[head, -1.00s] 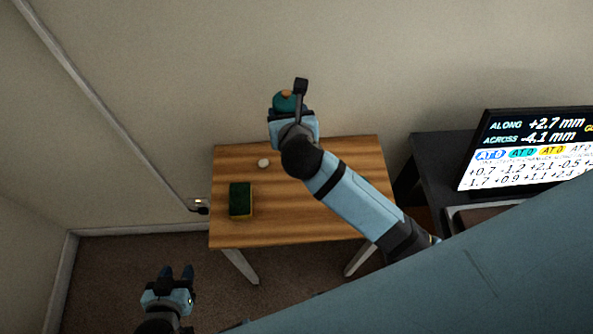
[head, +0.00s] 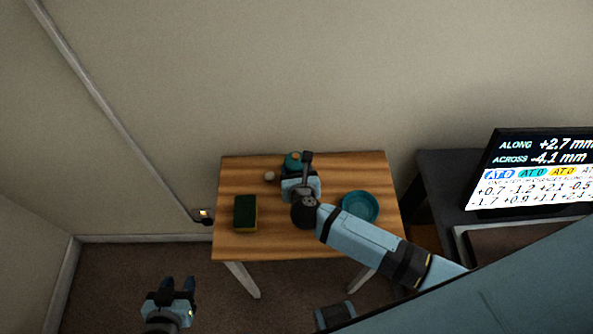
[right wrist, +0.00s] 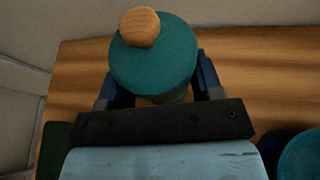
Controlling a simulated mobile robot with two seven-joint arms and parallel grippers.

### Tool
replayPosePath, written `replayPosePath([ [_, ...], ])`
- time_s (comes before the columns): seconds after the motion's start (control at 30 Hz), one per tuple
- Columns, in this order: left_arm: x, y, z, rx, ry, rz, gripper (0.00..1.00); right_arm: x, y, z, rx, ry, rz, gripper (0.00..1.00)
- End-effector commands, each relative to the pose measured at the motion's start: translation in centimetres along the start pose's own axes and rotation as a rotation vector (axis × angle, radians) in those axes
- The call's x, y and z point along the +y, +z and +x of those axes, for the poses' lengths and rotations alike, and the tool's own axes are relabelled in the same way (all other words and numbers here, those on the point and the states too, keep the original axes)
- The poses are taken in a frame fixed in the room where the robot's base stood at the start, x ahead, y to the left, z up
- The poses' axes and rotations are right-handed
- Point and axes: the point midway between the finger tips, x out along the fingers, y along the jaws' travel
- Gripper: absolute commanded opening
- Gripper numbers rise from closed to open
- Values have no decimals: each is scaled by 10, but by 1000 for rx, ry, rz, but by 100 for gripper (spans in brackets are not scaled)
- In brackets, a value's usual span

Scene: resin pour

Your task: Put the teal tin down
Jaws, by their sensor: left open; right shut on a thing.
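The teal tin (head: 292,161) has a teal top with a round wooden knob. It is near the back edge of the wooden table (head: 240,172). My right gripper (head: 296,170) is shut on it. In the right wrist view the tin (right wrist: 153,60) is upright between the two dark fingers of my right gripper (right wrist: 160,90). Its lower part is mostly hidden by the gripper, so I cannot tell whether it touches the table. My left gripper (head: 178,284) is open and empty, low at the left, away from the table.
A teal round dish (head: 360,207) is on the table, right of my right gripper. A green and yellow sponge (head: 245,213) lies at the left, with a small pale round thing (head: 269,176) behind it. A monitor (head: 530,172) stands on a dark table at right.

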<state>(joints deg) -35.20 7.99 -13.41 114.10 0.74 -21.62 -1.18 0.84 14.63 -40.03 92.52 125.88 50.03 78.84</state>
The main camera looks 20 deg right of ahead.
Motion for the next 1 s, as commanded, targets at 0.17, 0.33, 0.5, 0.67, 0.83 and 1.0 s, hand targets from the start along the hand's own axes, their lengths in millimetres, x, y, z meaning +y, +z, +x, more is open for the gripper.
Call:
replayPosePath([
  [0.17,0,-2,-1,4,0,0,43,0,0,0,0,0,1,35],
  [0.33,0,-1,1,6,0,0,43,0,-4,1,0,0,2,35],
  [0.5,0,-1,1,5,0,0,43,0,-3,1,0,0,1,85],
  [0.67,0,0,1,3,1,0,43,0,-3,1,0,0,1,85],
  [0.83,1,0,0,-1,1,0,43,0,1,-2,0,1,1,85],
  [1.0,1,3,2,-1,1,0,43,1,-3,-28,4,1,4,85],
])
